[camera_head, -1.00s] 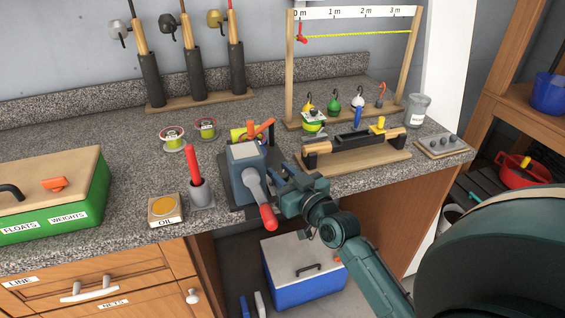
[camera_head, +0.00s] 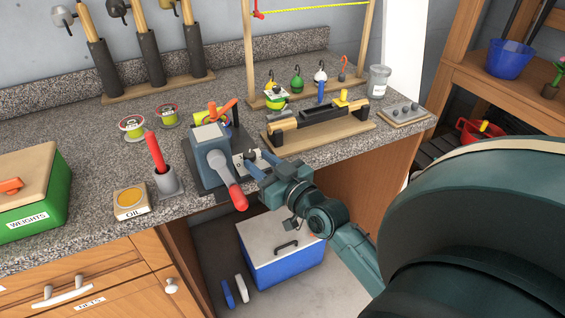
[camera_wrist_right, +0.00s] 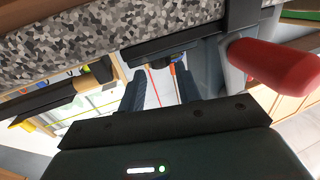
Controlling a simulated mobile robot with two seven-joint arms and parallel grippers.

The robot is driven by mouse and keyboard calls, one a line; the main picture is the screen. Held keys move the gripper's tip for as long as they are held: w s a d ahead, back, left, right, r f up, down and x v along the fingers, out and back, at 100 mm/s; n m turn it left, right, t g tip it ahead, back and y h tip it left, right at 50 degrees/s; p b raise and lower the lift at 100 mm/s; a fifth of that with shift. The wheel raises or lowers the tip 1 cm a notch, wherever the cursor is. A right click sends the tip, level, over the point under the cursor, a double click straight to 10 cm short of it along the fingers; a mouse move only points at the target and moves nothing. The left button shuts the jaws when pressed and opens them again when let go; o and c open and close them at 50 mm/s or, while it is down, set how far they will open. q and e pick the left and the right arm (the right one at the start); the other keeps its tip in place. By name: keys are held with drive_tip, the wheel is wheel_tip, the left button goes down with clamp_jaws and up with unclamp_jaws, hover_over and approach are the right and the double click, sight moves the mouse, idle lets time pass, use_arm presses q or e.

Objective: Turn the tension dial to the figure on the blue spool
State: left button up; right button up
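The grey-blue winder (camera_head: 207,158) stands at the counter's front edge, with a red-handled crank (camera_head: 237,196) hanging forward. A pale plate (camera_head: 243,160) shows on its right side; I take this to be the dial's place, but the dial and its figures are mostly hidden by my gripper. My right gripper (camera_head: 262,165) is at that side, fingers pointing toward the plate. In the right wrist view its two fingers (camera_wrist_right: 161,90) are apart, with a dark round part (camera_wrist_right: 172,62) just beyond them; contact is unclear. Two small spools (camera_head: 131,127) lie left of the winder; I cannot make out a blue one.
An oil tin (camera_head: 130,202) and a grey cup with a red-handled tool (camera_head: 168,183) stand left of the winder. A wooden stand with a black-and-wood tool (camera_head: 318,126) is close on the right. A blue cooler (camera_head: 285,255) sits on the floor below.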

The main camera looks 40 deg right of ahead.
drive_tip(key=s, duration=0.8)
drive_tip(key=shift+s+b, duration=0.25)
drive_tip(key=shift+b, duration=0.2)
drive_tip(key=shift+d, duration=0.1)
